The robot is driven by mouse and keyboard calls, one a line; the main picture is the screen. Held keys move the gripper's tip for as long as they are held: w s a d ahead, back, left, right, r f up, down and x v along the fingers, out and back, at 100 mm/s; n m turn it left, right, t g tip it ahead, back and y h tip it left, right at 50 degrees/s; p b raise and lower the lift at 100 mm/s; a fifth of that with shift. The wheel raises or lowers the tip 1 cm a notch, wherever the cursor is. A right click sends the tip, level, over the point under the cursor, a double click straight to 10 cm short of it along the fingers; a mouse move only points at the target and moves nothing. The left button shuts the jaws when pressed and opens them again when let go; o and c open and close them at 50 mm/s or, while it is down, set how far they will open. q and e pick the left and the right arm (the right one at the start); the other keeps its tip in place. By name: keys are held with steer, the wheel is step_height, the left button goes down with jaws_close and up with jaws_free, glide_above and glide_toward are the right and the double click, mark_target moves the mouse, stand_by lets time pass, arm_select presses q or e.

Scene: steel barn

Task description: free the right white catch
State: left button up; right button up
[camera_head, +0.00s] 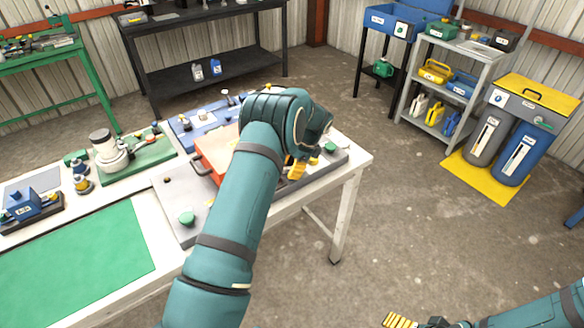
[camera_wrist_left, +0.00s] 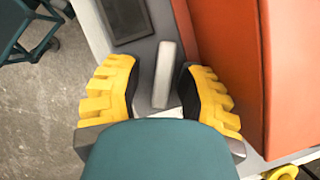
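An orange box (camera_head: 211,150) sits on a grey base plate (camera_head: 174,193) on the near table, and my left arm covers much of it. My left gripper (camera_head: 302,168) is at the box's right side, low by the plate. In the left wrist view, a white catch (camera_wrist_left: 164,75) stands upright between the open yellow fingers (camera_wrist_left: 160,95), with a gap on each side. The orange box wall (camera_wrist_left: 228,45) is just right of the fingers. In the head view I cannot make out the catch. My right gripper (camera_head: 405,321) is low at the bottom edge, partly cut off.
The white table (camera_head: 348,171) also holds a green mat (camera_head: 75,258), a blue tray (camera_head: 190,130) and a green board with a pale device (camera_head: 110,150). A shelf (camera_head: 437,100) and bins on a yellow mat stand to the right. The floor between is clear.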

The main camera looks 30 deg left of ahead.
arm_select(q)
steer(key=shift+w+a+r, duration=0.1)
steer(key=shift+r, duration=0.05)
steer(key=v, duration=0.8)
